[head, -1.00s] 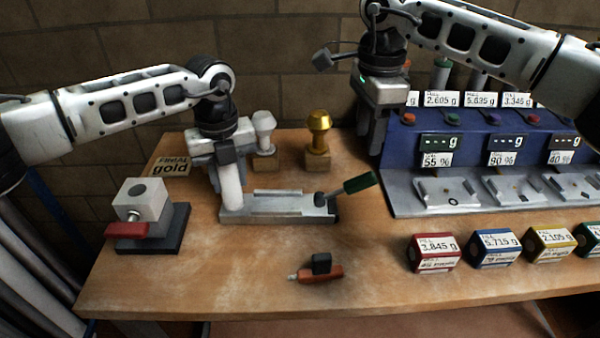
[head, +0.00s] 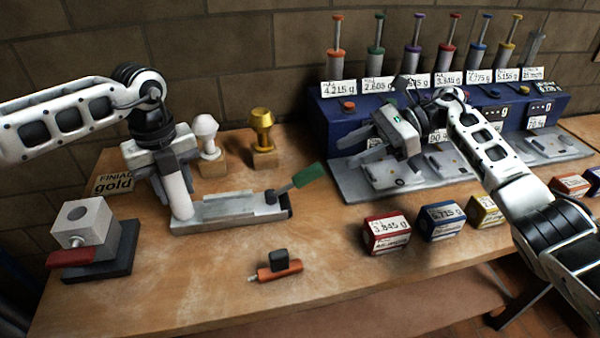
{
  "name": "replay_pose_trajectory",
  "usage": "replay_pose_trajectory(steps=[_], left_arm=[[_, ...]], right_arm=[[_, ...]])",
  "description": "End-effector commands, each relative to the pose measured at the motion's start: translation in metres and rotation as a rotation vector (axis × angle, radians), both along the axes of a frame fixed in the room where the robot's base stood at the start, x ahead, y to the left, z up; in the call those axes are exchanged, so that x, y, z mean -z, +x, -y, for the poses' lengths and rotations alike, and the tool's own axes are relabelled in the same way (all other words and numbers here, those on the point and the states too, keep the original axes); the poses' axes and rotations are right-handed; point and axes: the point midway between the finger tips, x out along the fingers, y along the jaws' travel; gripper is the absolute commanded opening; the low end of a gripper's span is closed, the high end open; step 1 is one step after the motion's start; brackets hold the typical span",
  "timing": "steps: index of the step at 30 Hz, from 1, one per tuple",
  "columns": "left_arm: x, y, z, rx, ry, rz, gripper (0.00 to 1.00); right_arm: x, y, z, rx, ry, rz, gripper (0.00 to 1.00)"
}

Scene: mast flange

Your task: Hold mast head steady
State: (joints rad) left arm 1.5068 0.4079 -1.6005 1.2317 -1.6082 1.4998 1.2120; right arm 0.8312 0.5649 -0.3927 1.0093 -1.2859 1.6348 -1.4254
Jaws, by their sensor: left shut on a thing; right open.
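A white mast head (head: 179,199) stands nearly upright at the left end of a grey metal cradle (head: 230,208). My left gripper (head: 172,168) is shut on its upper part, and the jaws hide its top. A lever with a green handle (head: 308,175) sticks up from the cradle's right end. My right gripper (head: 380,142) is open above the blue dispensing station's grey front ledge (head: 352,184). I see nothing between its fingers.
White (head: 206,130) and gold (head: 263,130) finials stand on wooden blocks behind the cradle. A grey block with a red handle (head: 71,258) is at left. A small orange tool (head: 279,268) lies in front. Labelled boxes (head: 386,236) line the right front. Bare table lies between.

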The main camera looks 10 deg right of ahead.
Motion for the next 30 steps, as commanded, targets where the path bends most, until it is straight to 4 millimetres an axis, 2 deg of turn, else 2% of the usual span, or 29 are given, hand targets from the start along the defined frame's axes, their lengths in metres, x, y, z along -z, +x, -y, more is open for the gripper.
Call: replay_pose_trajectory(steps=[5, 12, 18, 23, 30], left_arm=[[-0.001, 0.0, 0.0, 0.001, -0.002, 0.001, 0.0], [-0.001, 0.0, 0.0, 0.001, -0.002, 0.001, 0.0], [-0.001, 0.0, 0.0, 0.001, -0.002, 0.001, 0.0], [-0.001, 0.0, 0.0, 0.0, -0.001, 0.002, 0.0], [-0.001, 0.0, 0.001, 0.0, -0.002, 0.002, 0.0]], right_arm=[[0.009, -0.001, -0.024, -0.003, 0.005, 0.0, 0.44], [0.028, 0.0, -0.07, -0.004, 0.004, -0.001, 0.44], [0.039, 0.0, -0.097, -0.003, 0.003, -0.001, 0.44], [0.043, 0.001, -0.107, -0.001, 0.002, 0.0, 0.44], [0.044, 0.001, -0.108, -0.001, 0.001, 0.0, 0.44]])
